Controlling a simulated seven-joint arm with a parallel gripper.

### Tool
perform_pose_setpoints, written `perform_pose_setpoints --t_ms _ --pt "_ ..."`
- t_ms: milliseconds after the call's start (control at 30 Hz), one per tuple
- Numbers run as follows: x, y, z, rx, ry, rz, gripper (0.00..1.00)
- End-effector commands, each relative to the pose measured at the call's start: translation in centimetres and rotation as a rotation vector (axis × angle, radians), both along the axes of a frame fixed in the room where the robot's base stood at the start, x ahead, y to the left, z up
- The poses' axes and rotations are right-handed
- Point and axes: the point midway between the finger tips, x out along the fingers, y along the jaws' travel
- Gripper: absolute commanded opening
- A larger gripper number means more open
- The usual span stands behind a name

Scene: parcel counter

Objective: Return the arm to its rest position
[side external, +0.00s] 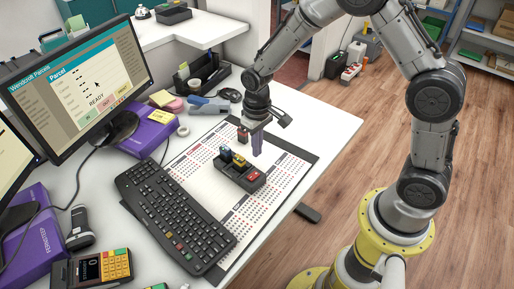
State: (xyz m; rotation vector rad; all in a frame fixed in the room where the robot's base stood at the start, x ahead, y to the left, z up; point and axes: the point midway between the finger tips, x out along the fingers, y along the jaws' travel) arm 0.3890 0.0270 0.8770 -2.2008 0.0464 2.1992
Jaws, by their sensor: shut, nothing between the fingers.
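My gripper (257,143) points down over the far part of the printed desk mat, just behind the small black tray. Its fingers are shut with nothing visible between them. The black tray (236,177) stands on the mat and holds a few small items, among them a blue one (225,154) and a yellow one (239,160). A small dark red item (243,136) shows just left of my gripper; I cannot tell how it stands. My arm reaches in from the right.
A black keyboard (175,215) lies left of the tray. A monitor (82,82) stands at the left, and a card terminal (92,268) at the lower left. A black organizer (201,76) is at the back. The desk's right part is clear.

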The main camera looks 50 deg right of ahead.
Motion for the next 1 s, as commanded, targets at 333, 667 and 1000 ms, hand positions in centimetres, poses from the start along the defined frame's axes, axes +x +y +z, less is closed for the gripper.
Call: perform_pose_setpoints --t_ms 333,667,1000 --pt "-0.07 -0.01 0.5 0.0 0.001 0.0 0.0" --pt "-0.09 -0.01 0.68 0.0 0.001 0.0 0.0" --pt "-0.08 -0.01 0.68 0.0 0.001 0.0 0.0"
